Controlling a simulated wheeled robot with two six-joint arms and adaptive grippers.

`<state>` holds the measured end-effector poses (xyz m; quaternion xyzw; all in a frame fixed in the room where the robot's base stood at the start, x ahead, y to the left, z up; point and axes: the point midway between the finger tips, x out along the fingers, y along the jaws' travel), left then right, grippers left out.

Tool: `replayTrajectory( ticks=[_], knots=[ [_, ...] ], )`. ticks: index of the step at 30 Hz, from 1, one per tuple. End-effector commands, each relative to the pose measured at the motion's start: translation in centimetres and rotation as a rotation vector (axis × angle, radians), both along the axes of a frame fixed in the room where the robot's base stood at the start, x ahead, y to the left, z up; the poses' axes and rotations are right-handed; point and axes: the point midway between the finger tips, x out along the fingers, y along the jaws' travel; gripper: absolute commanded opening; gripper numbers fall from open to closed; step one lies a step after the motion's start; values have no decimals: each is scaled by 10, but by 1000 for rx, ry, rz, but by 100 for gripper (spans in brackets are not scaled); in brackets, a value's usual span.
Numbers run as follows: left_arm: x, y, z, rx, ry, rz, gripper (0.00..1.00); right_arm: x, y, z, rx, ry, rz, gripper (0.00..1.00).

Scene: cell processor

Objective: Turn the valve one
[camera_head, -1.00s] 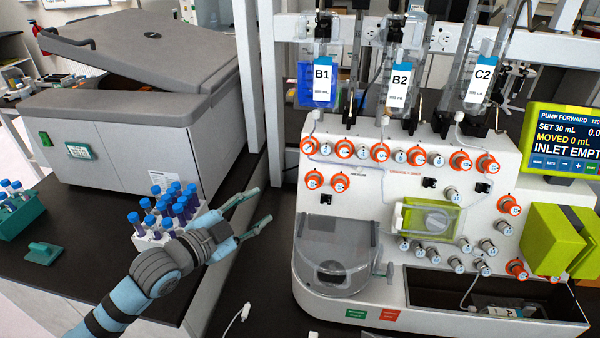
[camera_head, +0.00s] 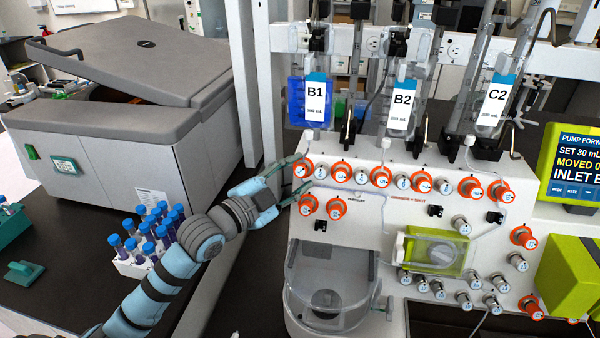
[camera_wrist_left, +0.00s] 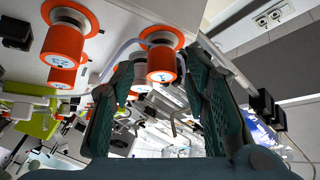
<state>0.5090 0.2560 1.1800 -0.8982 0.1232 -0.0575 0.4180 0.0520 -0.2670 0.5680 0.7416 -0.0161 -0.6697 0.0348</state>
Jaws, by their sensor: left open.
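The cell processor (camera_head: 385,215) has a white panel with orange and grey valve knobs. The leftmost orange valve (camera_head: 303,171) of the upper row is at my left gripper (camera_head: 300,175). Its printed number is too small to read surely. My left gripper is open, with its fingers pointing right towards this valve. In the left wrist view, an orange valve (camera_wrist_left: 162,65) shows between the two dark fingers of my left gripper (camera_wrist_left: 165,75). I cannot tell whether the fingers touch it. My right gripper is out of view.
Two orange knobs (camera_head: 308,205) sit just below the upper row. Fluid bags, including B1 (camera_head: 315,104), hang above the panel. A grey centrifuge (camera_head: 120,120) stands at the left.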

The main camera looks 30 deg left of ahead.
Motion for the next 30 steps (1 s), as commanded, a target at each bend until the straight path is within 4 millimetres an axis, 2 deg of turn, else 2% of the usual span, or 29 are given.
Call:
replayTrajectory(
  ticks=[2, 10, 22, 30],
  knots=[
    [-1, 1, 0, 2, 0, 2, 42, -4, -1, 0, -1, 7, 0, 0],
    [-1, 1, 0, 1, 0, 2, 0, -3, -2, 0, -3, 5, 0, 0],
    [0, -1, 1, -28, -9, 10, 0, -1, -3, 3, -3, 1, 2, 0],
    [0, -3, 1, -153, -40, 63, 0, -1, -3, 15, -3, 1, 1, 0]
  ],
)
